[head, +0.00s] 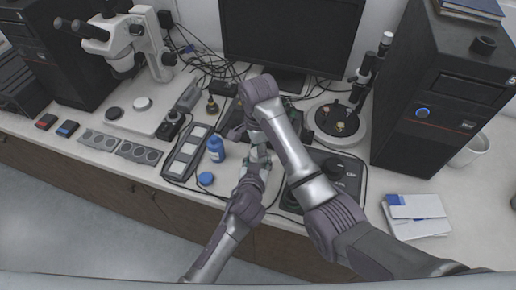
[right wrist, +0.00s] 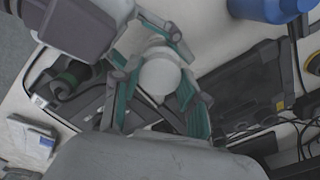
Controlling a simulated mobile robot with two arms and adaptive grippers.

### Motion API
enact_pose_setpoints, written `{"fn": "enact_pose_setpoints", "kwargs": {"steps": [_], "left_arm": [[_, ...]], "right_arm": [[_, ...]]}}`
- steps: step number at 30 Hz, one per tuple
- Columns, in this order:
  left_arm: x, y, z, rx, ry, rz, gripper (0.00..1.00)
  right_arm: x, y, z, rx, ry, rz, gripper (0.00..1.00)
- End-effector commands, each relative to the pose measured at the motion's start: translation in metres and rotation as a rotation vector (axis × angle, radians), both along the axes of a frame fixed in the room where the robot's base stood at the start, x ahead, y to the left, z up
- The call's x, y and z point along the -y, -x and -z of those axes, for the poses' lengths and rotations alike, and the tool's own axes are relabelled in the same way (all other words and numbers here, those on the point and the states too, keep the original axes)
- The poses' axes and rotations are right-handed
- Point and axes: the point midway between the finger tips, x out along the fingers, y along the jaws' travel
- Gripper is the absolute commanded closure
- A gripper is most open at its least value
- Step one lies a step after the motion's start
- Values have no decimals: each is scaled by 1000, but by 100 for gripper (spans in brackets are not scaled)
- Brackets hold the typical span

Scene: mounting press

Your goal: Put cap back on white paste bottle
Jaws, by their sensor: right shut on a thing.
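My right gripper (right wrist: 160,95) is shut on a white round piece (right wrist: 160,76), gripped between its teal fingers. I cannot tell whether this piece is the paste bottle's cap or part of the bottle itself. A paler, wider part shows just behind it. My left gripper (head: 258,160) is close to the right gripper in the head view, near the table's front edge. Its fingers are too small and covered to tell whether they are open or shut. A round blue cap (head: 206,178) lies on the table to the left of the grippers.
A blue bottle (head: 215,149) with a pale label stands behind the blue cap; a long tray (head: 187,152) lies left of it. A monitor (head: 290,40) stands behind, a microscope (head: 125,40) at left, a computer tower (head: 430,95) at right. Clear table lies around the papers (head: 415,214).

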Motion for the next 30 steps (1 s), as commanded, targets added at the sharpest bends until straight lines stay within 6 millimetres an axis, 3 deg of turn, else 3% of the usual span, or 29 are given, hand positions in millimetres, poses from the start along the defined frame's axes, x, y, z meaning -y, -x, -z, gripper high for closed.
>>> {"fn": "enact_pose_setpoints", "kwargs": {"steps": [6, 7, 11, 20, 30], "left_arm": [[0, 0, 1, -1, 0, 0, 100], [0, 0, 1, -1, 0, 0, 100], [0, 0, 1, -1, 0, 0, 100], [0, 0, 0, -1, 0, 0, 100], [0, 0, 0, -1, 0, 0, 100]], "right_arm": [[0, -1, -1, 2, 0, -3, 71], [0, -1, -1, 2, 0, -4, 52], [0, -1, -1, 2, 0, -5, 32], [0, 0, -2, 2, 0, -6, 32], [1, -1, -41, 5, 2, -6, 32]]}}
